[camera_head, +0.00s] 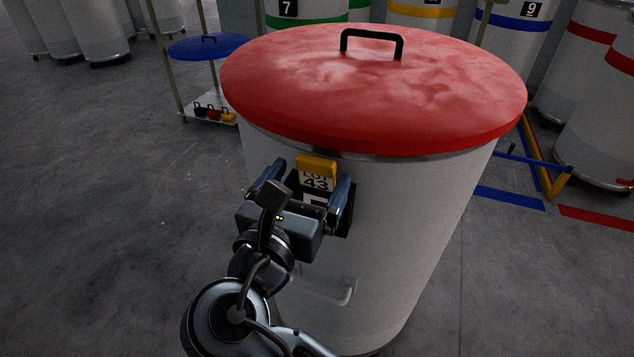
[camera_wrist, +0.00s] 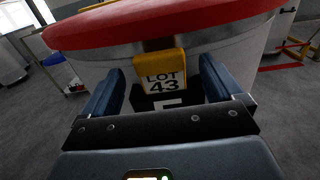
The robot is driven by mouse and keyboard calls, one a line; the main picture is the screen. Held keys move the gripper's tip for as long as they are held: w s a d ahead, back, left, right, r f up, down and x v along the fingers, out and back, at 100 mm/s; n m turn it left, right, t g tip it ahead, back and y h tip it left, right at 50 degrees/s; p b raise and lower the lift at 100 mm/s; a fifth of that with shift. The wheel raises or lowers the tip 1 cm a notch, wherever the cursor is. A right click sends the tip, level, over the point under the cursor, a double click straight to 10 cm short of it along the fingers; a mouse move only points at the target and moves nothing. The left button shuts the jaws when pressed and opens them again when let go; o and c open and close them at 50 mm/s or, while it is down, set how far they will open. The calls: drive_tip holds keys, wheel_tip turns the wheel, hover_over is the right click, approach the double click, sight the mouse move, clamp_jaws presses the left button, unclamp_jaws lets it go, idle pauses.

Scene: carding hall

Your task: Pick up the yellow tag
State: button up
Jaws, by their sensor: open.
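The yellow tag (camera_head: 316,167) hangs on the front of a large pale can (camera_head: 410,215), just under its red lid (camera_head: 375,85). In the wrist view the yellow tag (camera_wrist: 162,68) carries a white panel reading "LOT 43". My gripper (camera_head: 314,180) is open, with its two fingers apart to the left and right of the tag. In the wrist view my gripper (camera_wrist: 163,85) also shows the tag between and slightly beyond the fingers, with gaps on both sides. A black plate with a white mark is partly hidden behind my gripper, below the tag.
A small cart (camera_head: 205,105) with a blue lid (camera_head: 208,46) and several coloured items stands at the back left. More cans line the back and right. A blue and yellow floor frame (camera_head: 548,170) lies right of the can. Floor at left is clear.

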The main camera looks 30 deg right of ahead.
drive_tip(key=shift+x, duration=1.25)
drive_tip(key=shift+c, duration=0.4)
drive_tip(key=c, duration=1)
drive_tip(key=shift+o, duration=0.2)
drive_tip(key=shift+r, duration=0.1)
